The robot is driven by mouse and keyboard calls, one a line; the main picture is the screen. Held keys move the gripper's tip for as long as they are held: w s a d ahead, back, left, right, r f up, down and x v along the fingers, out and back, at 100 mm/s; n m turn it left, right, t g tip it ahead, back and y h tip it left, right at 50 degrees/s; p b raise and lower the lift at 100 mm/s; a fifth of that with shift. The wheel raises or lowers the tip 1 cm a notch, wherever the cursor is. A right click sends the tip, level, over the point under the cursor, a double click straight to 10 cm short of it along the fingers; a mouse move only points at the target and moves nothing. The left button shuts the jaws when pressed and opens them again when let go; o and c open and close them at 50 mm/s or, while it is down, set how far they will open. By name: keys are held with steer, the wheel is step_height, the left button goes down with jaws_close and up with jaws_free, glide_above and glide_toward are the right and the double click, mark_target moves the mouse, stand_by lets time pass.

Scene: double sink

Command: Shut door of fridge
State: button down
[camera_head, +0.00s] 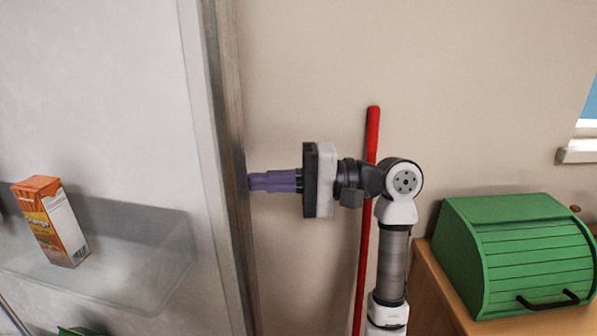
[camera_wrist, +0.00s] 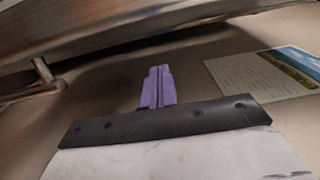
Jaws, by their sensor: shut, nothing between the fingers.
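The fridge door (camera_head: 120,90) stands open on the left of the head view, its pale inner side and a clear door shelf (camera_head: 150,255) facing me. An orange carton (camera_head: 50,222) stands in that shelf. My gripper (camera_head: 252,182) is shut and empty, its purple fingers pointing left at the outer side of the door, by the metallic edge. The fingertips look very close to the door; I cannot tell whether they touch. In the wrist view the shut fingers (camera_wrist: 157,72) point toward the metallic door surface (camera_wrist: 130,22) across the top. The fridge body is out of view.
A red pole (camera_head: 366,200) stands against the beige wall behind my arm. A green roll-top box (camera_head: 515,250) sits on a wooden cabinet (camera_head: 440,290) at the right. In the wrist view, a metal bar (camera_wrist: 35,92) shows at the left and a picture sheet (camera_wrist: 265,75) at the right.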

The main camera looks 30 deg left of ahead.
mark_target(248, 196)
steer(key=shift+s+a+p, duration=0.15)
steer(key=shift+s+p, duration=0.55)
steer(key=shift+s, duration=1.6)
steer(key=shift+s, duration=0.1)
